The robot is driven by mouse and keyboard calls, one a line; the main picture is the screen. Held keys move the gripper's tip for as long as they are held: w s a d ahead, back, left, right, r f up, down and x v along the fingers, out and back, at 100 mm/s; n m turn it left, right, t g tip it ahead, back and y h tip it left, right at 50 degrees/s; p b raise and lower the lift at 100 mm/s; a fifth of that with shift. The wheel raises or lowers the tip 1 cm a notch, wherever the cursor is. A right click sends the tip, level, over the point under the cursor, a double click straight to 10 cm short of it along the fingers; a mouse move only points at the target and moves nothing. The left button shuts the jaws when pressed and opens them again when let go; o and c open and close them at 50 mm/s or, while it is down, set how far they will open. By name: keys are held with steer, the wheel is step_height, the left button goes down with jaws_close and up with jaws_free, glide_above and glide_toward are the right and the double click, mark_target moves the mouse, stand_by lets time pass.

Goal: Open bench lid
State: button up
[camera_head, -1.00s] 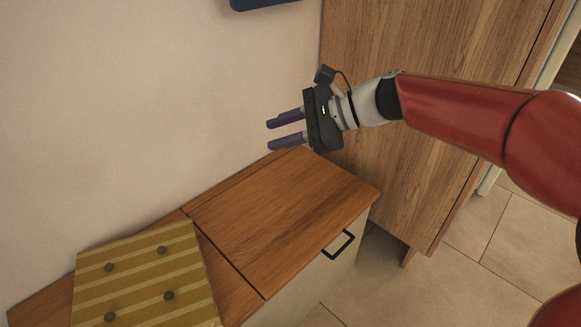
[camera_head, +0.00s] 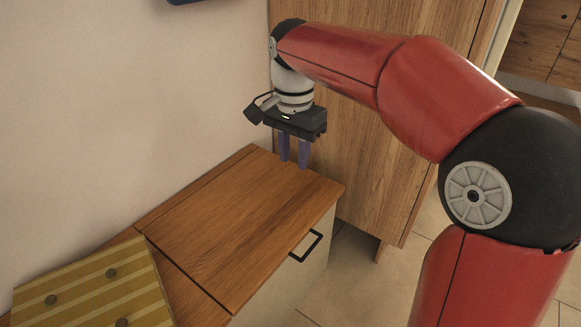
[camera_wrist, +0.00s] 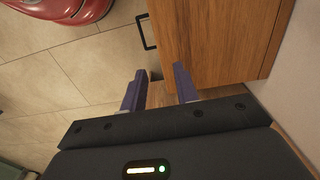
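The wooden bench lid (camera_head: 235,225) lies flat and closed on the bench, with a black handle (camera_head: 306,246) on the pale front below its right edge. In the wrist view the lid (camera_wrist: 225,40) and the handle (camera_wrist: 146,32) show beyond the fingers. My gripper (camera_head: 294,163) points down near the lid's far right corner, with its two purple fingers apart and nothing between them. In the wrist view my gripper (camera_wrist: 158,85) is also open. I cannot tell whether a fingertip touches the lid; the handle is clear of the gripper.
A yellow striped cushion (camera_head: 85,295) lies on the bench left of the lid. A tall wooden cabinet (camera_head: 370,160) stands close behind the gripper, and a pale wall (camera_head: 110,110) runs along the back. Tiled floor (camera_head: 350,275) is free in front of the bench.

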steer(key=shift+f, duration=1.5)
jaws_close()
steer(key=c, duration=0.6)
jaws_free()
steer(key=shift+c, duration=0.2)
steer(key=o, duration=0.6)
steer(key=shift+o, duration=0.2)
step_height(320, 180, up, 8)
steer(key=p, duration=0.1)
